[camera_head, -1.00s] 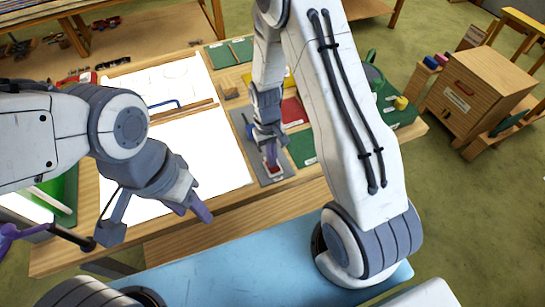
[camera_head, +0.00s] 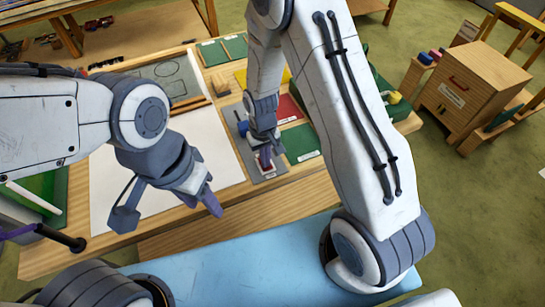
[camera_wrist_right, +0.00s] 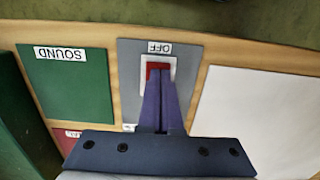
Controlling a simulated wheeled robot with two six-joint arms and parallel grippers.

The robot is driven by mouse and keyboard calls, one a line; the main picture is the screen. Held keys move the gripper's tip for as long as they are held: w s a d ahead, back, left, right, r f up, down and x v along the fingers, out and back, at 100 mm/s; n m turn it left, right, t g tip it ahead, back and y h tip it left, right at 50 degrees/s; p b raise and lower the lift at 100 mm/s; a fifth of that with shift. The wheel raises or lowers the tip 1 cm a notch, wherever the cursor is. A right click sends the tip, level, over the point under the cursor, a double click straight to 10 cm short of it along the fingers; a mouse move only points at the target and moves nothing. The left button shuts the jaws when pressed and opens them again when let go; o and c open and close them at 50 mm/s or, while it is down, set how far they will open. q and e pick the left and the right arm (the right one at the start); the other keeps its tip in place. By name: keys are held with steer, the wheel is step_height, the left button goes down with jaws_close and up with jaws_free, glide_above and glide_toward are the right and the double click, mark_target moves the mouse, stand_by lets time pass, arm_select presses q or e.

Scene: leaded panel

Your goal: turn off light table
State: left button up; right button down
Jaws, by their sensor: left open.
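The light table (camera_head: 215,150) shows a plain, dull white surface with no glow. Beside it on the wooden top is a grey panel (camera_wrist_right: 129,75) labelled OFF, with a red switch (camera_wrist_right: 156,66) in a white frame. My right gripper (camera_head: 265,163) is over this panel. In the right wrist view its purple fingers (camera_wrist_right: 162,85) are together with nothing between them, and their tips are at the red switch, partly covering it. My left gripper (camera_head: 214,205) is open and empty above the table's near edge.
Green, red and yellow panels lie near the switch, including a green one labelled SOUND (camera_wrist_right: 70,85). A dark drawing sheet with outlines (camera_head: 165,75) lies at the table's far end. A wooden cabinet (camera_head: 470,90) stands at right.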

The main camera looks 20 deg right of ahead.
steer(key=shift+w+a+f, duration=0.15)
steer(key=shift+w+f, duration=0.15)
steer(key=shift+w, duration=0.5)
steer(key=shift+r, duration=0.1)
steer(key=shift+r+p, duration=0.25)
steer(key=shift+p, duration=0.1)
steer(key=r+p, duration=0.4)
steer(key=shift+s, duration=0.25)
step_height(320, 180, up, 10)
steer(key=b, duration=0.3)
steer(key=shift+w, duration=0.3)
